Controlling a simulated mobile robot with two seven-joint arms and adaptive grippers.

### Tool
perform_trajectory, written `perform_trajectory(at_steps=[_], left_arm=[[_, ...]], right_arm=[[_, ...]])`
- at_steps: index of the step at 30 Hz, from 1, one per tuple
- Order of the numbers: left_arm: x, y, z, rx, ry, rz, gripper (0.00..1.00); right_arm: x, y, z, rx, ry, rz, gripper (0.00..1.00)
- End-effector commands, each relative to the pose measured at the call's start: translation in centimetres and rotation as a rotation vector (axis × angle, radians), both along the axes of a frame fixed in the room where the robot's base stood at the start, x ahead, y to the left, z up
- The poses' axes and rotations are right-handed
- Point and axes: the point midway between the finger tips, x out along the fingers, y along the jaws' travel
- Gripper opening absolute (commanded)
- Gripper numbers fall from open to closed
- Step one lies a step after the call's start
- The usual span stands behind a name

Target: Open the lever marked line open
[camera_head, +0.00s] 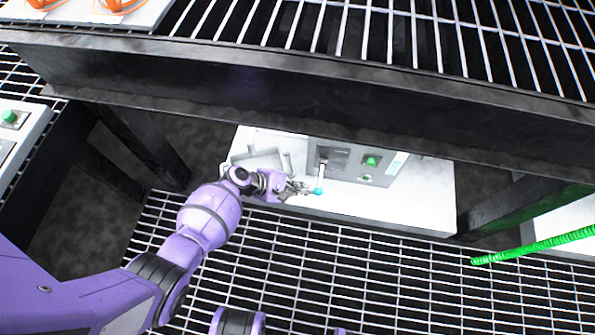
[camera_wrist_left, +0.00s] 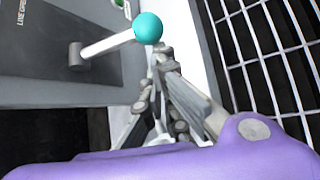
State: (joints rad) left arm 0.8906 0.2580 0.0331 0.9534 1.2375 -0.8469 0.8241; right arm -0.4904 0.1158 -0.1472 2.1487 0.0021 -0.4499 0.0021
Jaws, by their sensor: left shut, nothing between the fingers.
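The lever (camera_head: 321,174) has a pale shaft with a teal ball at its end and stands out from a grey panel on a white unit. In the left wrist view the lever (camera_wrist_left: 108,45) ends in the teal ball, beside the fingertips. Part of a "LINE OPEN" label (camera_wrist_left: 19,14) shows at the top left there. My left gripper (camera_head: 308,189) is shut and empty, its tips close to the ball; it also shows in the left wrist view (camera_wrist_left: 158,62). I cannot tell whether they touch. My right gripper is not in view.
A green button (camera_head: 371,161) sits on the panel right of the lever. A dark beam (camera_head: 300,95) crosses above the unit. Metal grating (camera_head: 330,265) lies in front. A green ribbed hose (camera_head: 535,247) is at the right.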

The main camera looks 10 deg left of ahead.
Motion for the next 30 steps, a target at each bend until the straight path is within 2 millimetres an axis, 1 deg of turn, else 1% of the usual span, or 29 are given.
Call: perform_trajectory(at_steps=[1, 5, 12, 18, 30], left_arm=[[0.9, -0.3, 1.8, -0.001, 0.030, -0.004, 0.00], [0.6, -0.4, 2.6, -0.003, 0.154, -0.004, 0.00], [0.1, -0.4, 4.1, -0.004, 0.384, -0.003, 0.00], [-0.1, -0.4, 5.2, -0.004, 0.555, -0.002, 0.00], [0.1, -0.5, 6.5, -0.005, 0.714, -0.002, 0.00]], right_arm=[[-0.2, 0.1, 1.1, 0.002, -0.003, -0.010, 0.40], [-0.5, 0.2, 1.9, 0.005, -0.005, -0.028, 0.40], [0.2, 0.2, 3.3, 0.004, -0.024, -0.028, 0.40], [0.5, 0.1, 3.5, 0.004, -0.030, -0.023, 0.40], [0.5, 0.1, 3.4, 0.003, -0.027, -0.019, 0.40]])
